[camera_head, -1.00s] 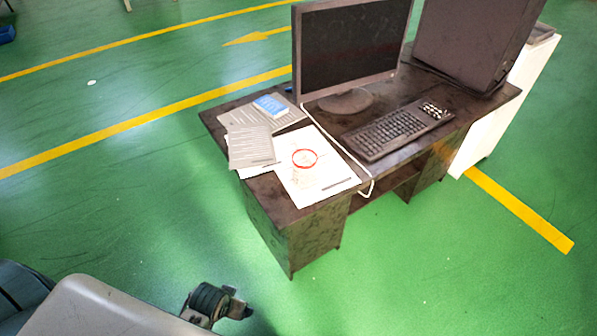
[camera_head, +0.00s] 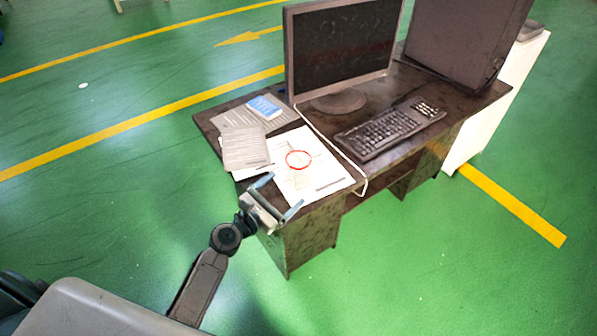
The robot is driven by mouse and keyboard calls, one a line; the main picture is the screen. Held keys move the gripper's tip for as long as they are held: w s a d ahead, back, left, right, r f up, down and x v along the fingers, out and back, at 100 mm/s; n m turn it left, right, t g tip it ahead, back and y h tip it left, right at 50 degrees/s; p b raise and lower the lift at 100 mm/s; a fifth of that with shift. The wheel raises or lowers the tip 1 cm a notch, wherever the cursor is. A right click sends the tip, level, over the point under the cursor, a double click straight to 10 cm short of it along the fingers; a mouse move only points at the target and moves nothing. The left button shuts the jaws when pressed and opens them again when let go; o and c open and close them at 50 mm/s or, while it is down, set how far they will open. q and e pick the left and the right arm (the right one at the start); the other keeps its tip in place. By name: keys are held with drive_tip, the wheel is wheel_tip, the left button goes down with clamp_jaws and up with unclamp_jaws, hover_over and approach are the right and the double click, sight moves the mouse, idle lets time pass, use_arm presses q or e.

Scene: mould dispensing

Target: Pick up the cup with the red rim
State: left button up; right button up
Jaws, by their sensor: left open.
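The cup with the red rim (camera_head: 298,160) stands on white paper near the left front of the dark desk. Its body is pale or see-through and hard to tell from the paper; the red ring shows clearly. My left gripper (camera_head: 282,197) is at the desk's front left edge, in front of the cup and a little to its left in the picture. Its two fingers are spread apart with nothing between them, and they point toward the desk top. The gripper is apart from the cup. My right gripper does not show.
The desk (camera_head: 408,150) also holds a monitor (camera_head: 340,50), a keyboard (camera_head: 390,128), a computer case (camera_head: 465,40), papers (camera_head: 246,148) and a small blue-and-white item (camera_head: 264,106). A white cable (camera_head: 330,145) runs right of the cup. Green floor in front is clear.

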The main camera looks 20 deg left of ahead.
sight(290, 172)
use_arm(q)
drive_tip(key=w+n, duration=0.1)
drive_tip(key=w+a+n+t+y, duration=0.1)
drive_tip(key=n, duration=0.1)
drive_tip(key=shift+a+r+n, duration=0.1)
drive_tip(key=shift+a+n, duration=0.2)
drive_tip(key=x, duration=0.4)
drive_tip(key=shift+w, duration=0.4)
drive_tip(key=shift+d+p+x, duration=0.1)
drive_tip(key=shift+p+x, duration=0.15)
drive_tip(key=shift+x, duration=1.25)
drive_tip(key=shift+d+p+x, duration=0.15)
drive_tip(key=shift+p+x, duration=0.05)
drive_tip(key=shift+x, duration=1.3)
drive_tip(key=shift+s, duration=0.15)
drive_tip(key=c, duration=1.1)
drive_tip(key=shift+o, duration=0.2)
